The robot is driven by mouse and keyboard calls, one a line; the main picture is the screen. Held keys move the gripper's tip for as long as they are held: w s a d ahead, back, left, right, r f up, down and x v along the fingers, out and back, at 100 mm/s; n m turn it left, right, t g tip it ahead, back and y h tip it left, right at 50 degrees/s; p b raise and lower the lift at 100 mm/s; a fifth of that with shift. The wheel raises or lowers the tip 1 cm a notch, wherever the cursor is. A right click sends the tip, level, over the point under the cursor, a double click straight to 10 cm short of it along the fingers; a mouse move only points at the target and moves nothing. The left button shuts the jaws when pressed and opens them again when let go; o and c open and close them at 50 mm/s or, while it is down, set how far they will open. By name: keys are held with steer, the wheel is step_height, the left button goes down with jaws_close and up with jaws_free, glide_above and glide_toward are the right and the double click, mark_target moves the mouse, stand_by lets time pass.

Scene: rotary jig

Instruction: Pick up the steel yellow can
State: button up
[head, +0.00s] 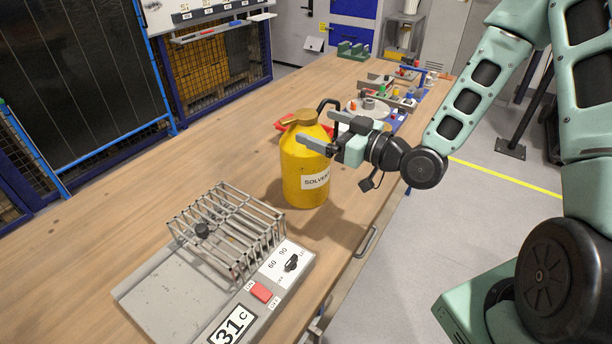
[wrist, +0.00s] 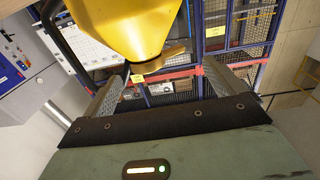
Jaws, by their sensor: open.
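The yellow can (head: 302,165), labelled as solvent, stands upright on the wooden workbench (head: 215,130). In the wrist view, the yellow can (wrist: 128,25) fills the top middle, between and beyond the two spread fingers of my gripper (wrist: 155,85). I cannot tell from these views whether a finger touches the can.
A hotplate-like device (head: 262,291) with a wire rack (head: 228,222) stands in front of the can, to the left. Behind the can lie a red item (head: 284,124) and a board with small coloured parts (head: 385,100). The bench's left side is clear.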

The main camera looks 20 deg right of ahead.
mark_target(296, 114)
steer(key=shift+w+a+f, duration=0.1)
steer(key=shift+w+a, duration=0.15)
steer(key=shift+w, duration=0.05)
steer(key=shift+w+a+r+p, duration=0.2)
steer(key=shift+w+a+p, duration=0.2)
steer(key=shift+w, duration=0.1)
steer(key=shift+d+f+p+x, duration=0.15)
steer(key=shift+p+x, duration=0.55)
steer(key=shift+x, duration=0.8)
steer(key=shift+d+f+p+x, duration=0.15)
steer(key=shift+p+x, duration=0.5)
steer(key=shift+x, duration=0.85)
steer(key=shift+w, duration=0.2)
